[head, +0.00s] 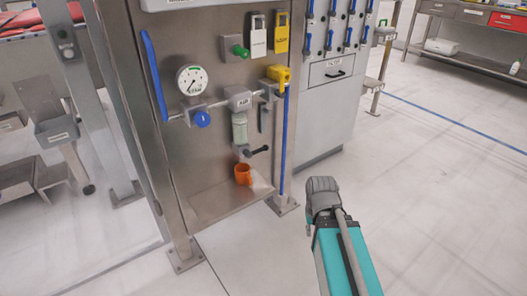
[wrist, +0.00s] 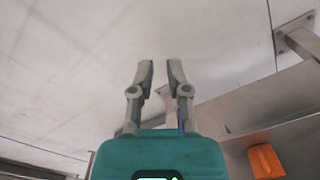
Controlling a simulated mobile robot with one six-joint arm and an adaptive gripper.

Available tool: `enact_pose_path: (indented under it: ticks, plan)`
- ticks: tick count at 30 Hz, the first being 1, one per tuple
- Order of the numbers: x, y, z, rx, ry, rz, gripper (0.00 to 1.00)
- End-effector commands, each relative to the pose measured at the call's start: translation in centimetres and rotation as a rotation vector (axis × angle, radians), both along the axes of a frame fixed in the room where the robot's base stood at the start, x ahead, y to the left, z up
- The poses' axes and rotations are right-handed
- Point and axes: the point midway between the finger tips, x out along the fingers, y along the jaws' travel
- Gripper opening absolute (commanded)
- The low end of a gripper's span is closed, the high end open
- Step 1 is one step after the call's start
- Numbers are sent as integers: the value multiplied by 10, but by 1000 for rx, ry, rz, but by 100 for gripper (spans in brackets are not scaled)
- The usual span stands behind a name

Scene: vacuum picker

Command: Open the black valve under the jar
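The black valve (head: 257,150) is a small dark lever under the clear jar (head: 239,127) on the steel panel in the head view. The jar hangs from a grey block labelled AIR (head: 238,98). My gripper shows in the wrist view (wrist: 160,72) with its two fingers apart and nothing between them. In the head view my arm (head: 345,260) is at the lower middle, right of and in front of the panel, apart from the valve. The valve is not visible in the wrist view.
An orange mug (head: 243,174) stands on the steel shelf (head: 215,204) below the valve; it also shows in the wrist view (wrist: 265,161). A gauge (head: 192,79), blue knob (head: 202,118) and yellow valve (head: 278,75) are nearby. A blue vertical rod (head: 285,140) stands right of the valve.

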Motion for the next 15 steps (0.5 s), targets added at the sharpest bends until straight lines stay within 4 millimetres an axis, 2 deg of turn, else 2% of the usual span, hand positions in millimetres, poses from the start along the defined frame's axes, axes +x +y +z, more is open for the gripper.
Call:
enact_pose_path:
  ticks: [1, 2, 15]
  plan:
    - [0, 0, 17, 0, 0, 0, 3]
    - [0, 0, 22, 0, 0, 0, 0]
    - [0, 0, 108, 0, 0, 0, 0]
